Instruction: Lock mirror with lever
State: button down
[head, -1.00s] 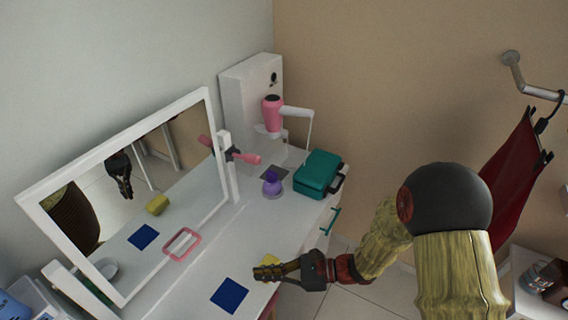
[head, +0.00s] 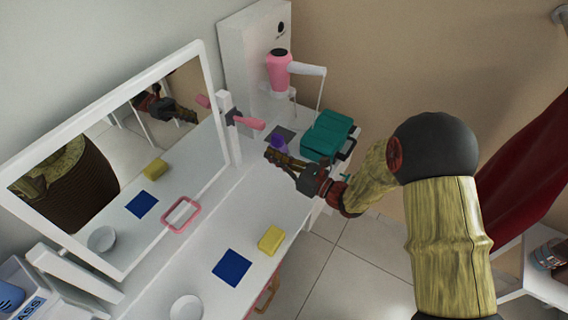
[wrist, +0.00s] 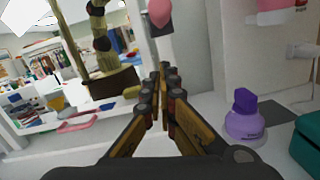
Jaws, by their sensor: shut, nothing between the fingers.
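The mirror (head: 150,150) has a white frame and stands tilted on the white table. The pink lever (head: 250,123) sticks out from the post at the mirror's right side; its rounded pink end also shows at the top of the wrist view (wrist: 160,12). My gripper (head: 270,156) is shut and empty. It is over the table, to the right of and below the lever in the head view, apart from it. In the wrist view my gripper (wrist: 165,72) points toward the mirror's post, below the lever's end.
A purple bottle (wrist: 244,118) stands close to my gripper.

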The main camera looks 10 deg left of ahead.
aim_at(249, 122)
jog(key=shift+w+a+r+b, duration=0.25)
jog(key=shift+w+a+r, duration=0.1)
jog(key=shift+a+r, duration=0.3)
jog(key=shift+w+a+r+b, duration=0.25)
jog(key=shift+w+a+r, duration=0.2)
jog(key=shift+r, duration=0.3)
jog(key=shift+w+a+r+b, duration=0.3)
jog(key=shift+a+r, duration=0.25)
jog(key=shift+r, duration=0.15)
jog(key=shift+r+p, duration=0.15)
jog(key=shift+p, duration=0.2)
jog(key=shift+d+r+h+p, duration=0.1)
jog(key=shift+r+h+p, duration=0.15)
jog(key=shift+p, duration=0.4)
